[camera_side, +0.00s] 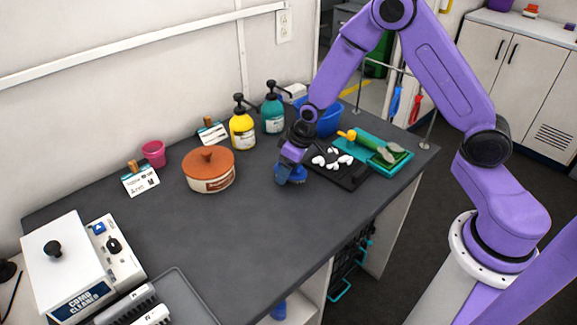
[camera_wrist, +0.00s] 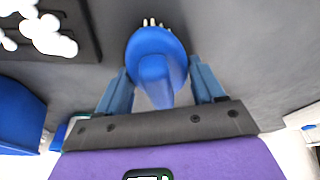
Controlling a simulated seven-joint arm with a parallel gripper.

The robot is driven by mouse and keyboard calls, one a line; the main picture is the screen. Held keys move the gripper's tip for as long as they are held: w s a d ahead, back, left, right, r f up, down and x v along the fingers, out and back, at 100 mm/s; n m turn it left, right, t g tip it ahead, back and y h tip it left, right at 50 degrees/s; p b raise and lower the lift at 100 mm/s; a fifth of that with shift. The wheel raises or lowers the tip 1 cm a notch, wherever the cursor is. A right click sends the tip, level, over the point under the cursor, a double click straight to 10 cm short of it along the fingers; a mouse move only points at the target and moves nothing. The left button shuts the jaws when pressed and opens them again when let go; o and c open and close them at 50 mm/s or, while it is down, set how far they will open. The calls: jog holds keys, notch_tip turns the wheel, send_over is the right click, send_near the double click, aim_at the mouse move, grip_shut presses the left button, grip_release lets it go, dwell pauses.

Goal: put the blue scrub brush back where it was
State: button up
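The blue scrub brush (camera_side: 298,179) is low over the dark worktop, just left of the black tray; whether it touches the top is unclear. My gripper (camera_side: 284,177) points down at it. In the wrist view the brush (camera_wrist: 157,62) sits between my two blue fingers (camera_wrist: 162,85), their tips against its sides, its rounded back towards me and pale bristles at the far edge. My gripper looks shut on it. The black tray (camera_side: 353,181) holds several white pieces and also shows in the wrist view (camera_wrist: 84,20).
A teal tray (camera_side: 404,165) with green and yellow items stands right of the black tray. A blue container (camera_side: 329,122), yellow bottle (camera_side: 242,132) and teal bottle (camera_side: 273,115) stand behind. A lidded pot (camera_side: 209,172) is left. The worktop's middle front (camera_side: 225,235) is clear.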

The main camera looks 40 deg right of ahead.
jog(key=shift+o, duration=1.2)
jog(key=v, duration=1.2)
jog(key=shift+r, duration=0.2)
jog(key=s+r+n+g, duration=0.1)
jog(key=s+r+n, duration=0.2)
jog(key=s, duration=1.1)
jog(key=s+r+n+g, duration=0.2)
jog(key=s+n, duration=0.3)
jog(key=s, duration=1)
jog(key=shift+r+h, duration=0.35)
jog(key=shift+h, duration=0.05)
